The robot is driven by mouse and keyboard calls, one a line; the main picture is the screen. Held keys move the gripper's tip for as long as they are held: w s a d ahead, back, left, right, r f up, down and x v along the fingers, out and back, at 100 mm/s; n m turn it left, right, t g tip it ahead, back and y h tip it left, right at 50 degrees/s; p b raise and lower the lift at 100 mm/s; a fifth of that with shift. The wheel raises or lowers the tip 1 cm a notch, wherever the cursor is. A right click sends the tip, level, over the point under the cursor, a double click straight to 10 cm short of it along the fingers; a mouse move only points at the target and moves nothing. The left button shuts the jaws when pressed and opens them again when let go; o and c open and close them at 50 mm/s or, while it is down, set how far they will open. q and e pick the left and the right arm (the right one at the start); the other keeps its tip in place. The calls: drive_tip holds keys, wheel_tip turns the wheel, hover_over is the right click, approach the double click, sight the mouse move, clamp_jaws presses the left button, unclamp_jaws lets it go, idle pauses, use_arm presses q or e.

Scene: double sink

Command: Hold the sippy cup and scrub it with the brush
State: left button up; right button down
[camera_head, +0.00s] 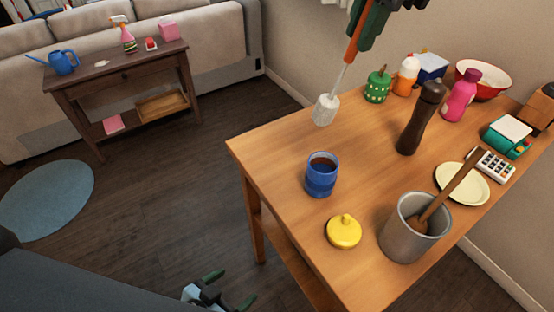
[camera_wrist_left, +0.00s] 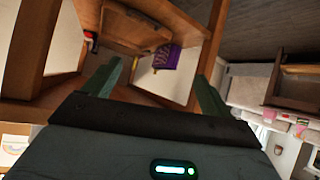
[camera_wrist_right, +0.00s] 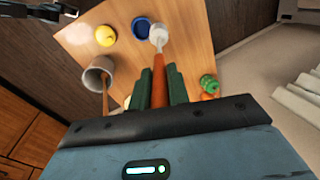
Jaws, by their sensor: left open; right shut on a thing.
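The blue sippy cup (camera_head: 321,181) stands upright and open-topped on the wooden table, with dark brown inside. It also shows in the right wrist view (camera_wrist_right: 141,27). Its yellow lid (camera_head: 344,232) lies apart on the table in front of it. My right gripper (camera_head: 362,28) is shut on the orange handle of the brush (camera_head: 326,108), whose white head hangs down near the table's back left edge, behind the cup. My left gripper (camera_head: 230,292) is open and empty, low beside the table's left side. Its two fingers are spread in the left wrist view (camera_wrist_left: 160,85).
A grey pot (camera_head: 392,240) with a wooden spoon stands at the table's front. A dark pepper mill (camera_head: 420,120), green shaker (camera_head: 377,88), orange-white bottle (camera_head: 406,76), pink bottle (camera_head: 461,95) and plate (camera_head: 453,182) fill the right and back. The table around the cup is clear.

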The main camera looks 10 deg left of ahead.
use_arm(q)
drive_tip(key=w+d+r+m+t+h, duration=0.1)
drive_tip(key=w+d+r+m+h, duration=0.25)
drive_tip(key=w+r, duration=0.6)
drive_tip(key=m+g+h, duration=0.3)
drive_tip(key=m+h, duration=0.1)
approach(322, 175)
drive_tip(key=f, duration=0.1)
drive_tip(key=w+f, duration=0.1)
drive_tip(key=f, duration=0.1)
drive_tip(key=shift+w+d, duration=0.1)
drive_tip(key=shift+w, duration=0.1)
drive_tip(key=shift+w+a+r+g+y, duration=0.3)
drive_tip(key=shift+w+a+g+y, duration=0.15)
drive_tip(key=shift+w+a, duration=0.25)
drive_tip(key=x, duration=1.2)
drive_tip(key=shift+r, duration=0.1)
drive_tip(key=shift+c, duration=0.2)
drive_tip(key=c, duration=1.1)
use_arm(e)
drive_tip(key=shift+f, duration=0.1)
